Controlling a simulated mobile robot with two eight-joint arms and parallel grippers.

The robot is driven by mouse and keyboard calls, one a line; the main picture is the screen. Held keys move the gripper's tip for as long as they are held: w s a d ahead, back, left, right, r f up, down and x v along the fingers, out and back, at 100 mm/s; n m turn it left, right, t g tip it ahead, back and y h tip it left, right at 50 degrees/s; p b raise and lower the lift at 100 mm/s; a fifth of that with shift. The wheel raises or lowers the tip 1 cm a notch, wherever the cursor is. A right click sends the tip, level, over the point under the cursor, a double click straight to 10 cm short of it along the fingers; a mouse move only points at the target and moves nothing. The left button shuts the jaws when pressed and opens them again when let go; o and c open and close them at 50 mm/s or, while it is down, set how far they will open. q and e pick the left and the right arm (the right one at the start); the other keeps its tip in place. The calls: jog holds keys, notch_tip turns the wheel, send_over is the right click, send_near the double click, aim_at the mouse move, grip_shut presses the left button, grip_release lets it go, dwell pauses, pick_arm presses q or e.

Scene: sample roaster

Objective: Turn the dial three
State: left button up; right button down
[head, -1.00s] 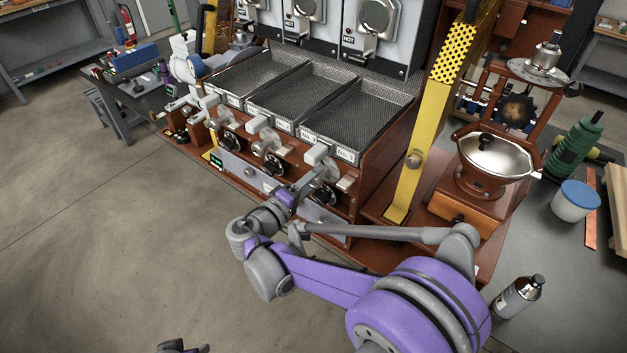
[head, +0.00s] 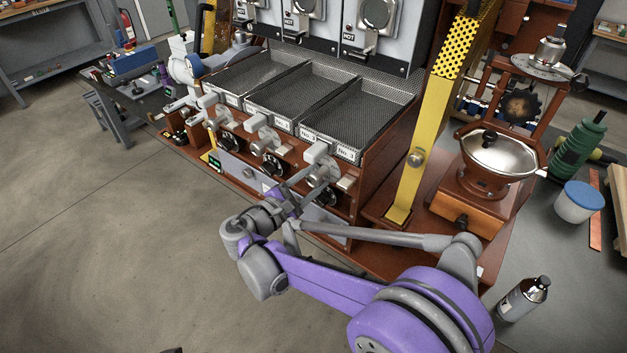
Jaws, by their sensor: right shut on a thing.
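Dial three (head: 327,196) is a dark round dial on the wooden front panel below the tray marked 3 (head: 347,106). It is mostly hidden behind my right gripper (head: 308,181). The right gripper reaches in from the lower right with its fingers at the dial and is shut on it. Two like dials, the middle one (head: 271,164) and the left one (head: 228,141), sit uncovered further left. Only a small dark piece of what seems to be my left gripper (head: 172,350) shows at the bottom edge.
A grey lever handle (head: 318,152) sticks out just above dial three. A yellow upright (head: 412,160) and a wooden grinder with a metal bowl (head: 497,156) stand to the right. A bottle (head: 522,299) stands at the lower right. The floor at left is clear.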

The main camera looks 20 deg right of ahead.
jog(key=n, duration=0.3)
jog(key=shift+b, duration=0.4)
jog(key=shift+n+h+b, duration=0.3)
jog(key=shift+n, duration=1.7)
jog(key=shift+c, duration=1.8)
grip_release()
jog(key=v, duration=1)
jog(key=shift+s+a, duration=0.3)
jog(key=shift+s, duration=0.05)
